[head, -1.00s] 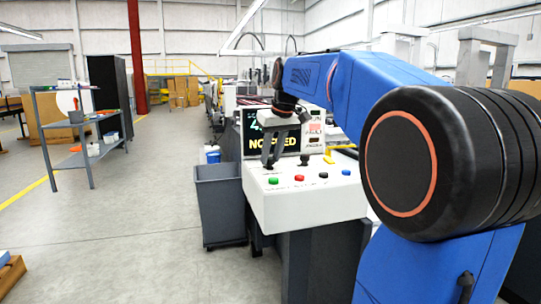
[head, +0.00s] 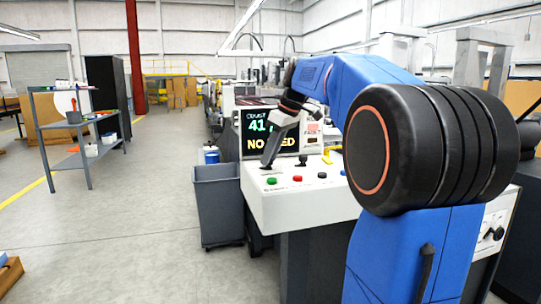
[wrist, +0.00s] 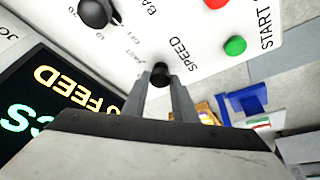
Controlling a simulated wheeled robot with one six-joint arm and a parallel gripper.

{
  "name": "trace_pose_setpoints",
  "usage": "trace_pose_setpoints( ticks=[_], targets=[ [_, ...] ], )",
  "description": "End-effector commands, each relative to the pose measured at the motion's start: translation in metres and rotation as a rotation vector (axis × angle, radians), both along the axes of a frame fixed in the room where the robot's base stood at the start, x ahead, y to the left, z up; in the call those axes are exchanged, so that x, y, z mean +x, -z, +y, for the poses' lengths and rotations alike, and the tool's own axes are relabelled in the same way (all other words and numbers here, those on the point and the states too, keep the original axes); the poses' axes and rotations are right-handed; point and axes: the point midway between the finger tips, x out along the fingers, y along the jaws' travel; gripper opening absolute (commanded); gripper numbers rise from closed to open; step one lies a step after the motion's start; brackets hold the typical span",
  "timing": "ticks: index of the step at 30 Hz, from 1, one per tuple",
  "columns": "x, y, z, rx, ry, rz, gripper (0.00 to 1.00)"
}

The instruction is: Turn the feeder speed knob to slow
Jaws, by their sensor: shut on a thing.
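The speed knob is small and black; in the wrist view the knob (wrist: 160,72) sits between my fingertips, beside the printed word SPEED. My gripper (wrist: 160,88) is shut on it. In the head view my gripper (head: 268,164) reaches down, tilted, to the left back part of the white control panel (head: 310,209). The fingers cover most of the knob there. I cannot read which way the knob points. The panel's screen (head: 262,128) shows 41 and NO FEED, partly hidden by my wrist.
A second black knob (head: 302,160) stands to the right. Green (head: 271,181), red (head: 298,178) and black (head: 322,175) buttons line the panel's front. A grey bin (head: 220,205) stands left of the panel. Open floor lies further left, before a shelf cart (head: 80,125).

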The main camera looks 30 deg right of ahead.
Motion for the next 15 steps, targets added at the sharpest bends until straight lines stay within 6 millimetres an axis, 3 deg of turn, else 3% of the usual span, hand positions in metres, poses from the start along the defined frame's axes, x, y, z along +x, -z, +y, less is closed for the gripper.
trace_pose_setpoints(
  ticks=[10, 11, 12, 15],
  targets=[
    [-0.0002, 0.0007, -0.0001, 0.0, -0.002, 0.002, 0.03],
    [-0.0003, 0.0008, -0.0002, -0.001, -0.001, 0.002, 0.3],
    [-0.0003, 0.0008, -0.0002, -0.001, -0.001, 0.002, 0.4],
    [-0.0001, 0.0006, -0.0002, 0.0, -0.001, 0.001, 0.44]
  ],
)
